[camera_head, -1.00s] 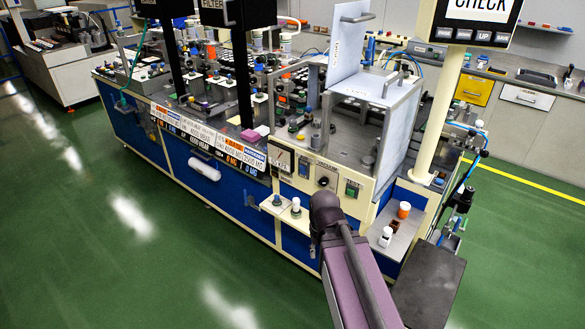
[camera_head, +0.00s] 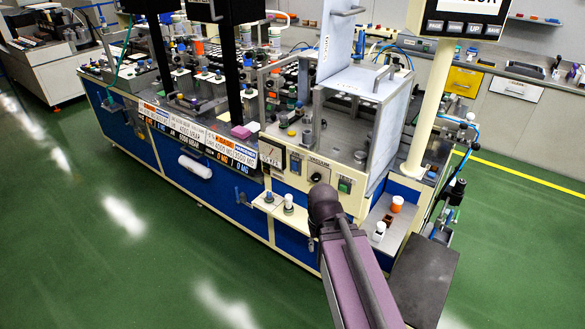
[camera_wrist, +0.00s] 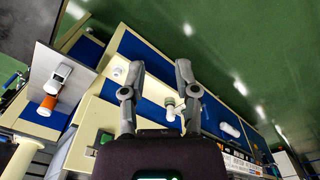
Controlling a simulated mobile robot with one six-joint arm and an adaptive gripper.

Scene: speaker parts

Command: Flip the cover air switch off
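The machine's front panel in the head view carries a blue switch (camera_head: 296,163), a black round knob (camera_head: 316,178) and a green switch (camera_head: 345,185). Their labels are too small to tell which is the cover air switch. A small white-topped part (camera_wrist: 170,108) shows between the fingers. In the head view my arm hides the gripper.
A grey tray (camera_head: 393,235) right of my arm holds a white bottle (camera_head: 379,231) and an orange one (camera_head: 397,204). A clear-sided cover box (camera_head: 385,115) stands above the panel. A cream post (camera_head: 425,110) rises at the right. The green floor (camera_head: 90,270) in front is free.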

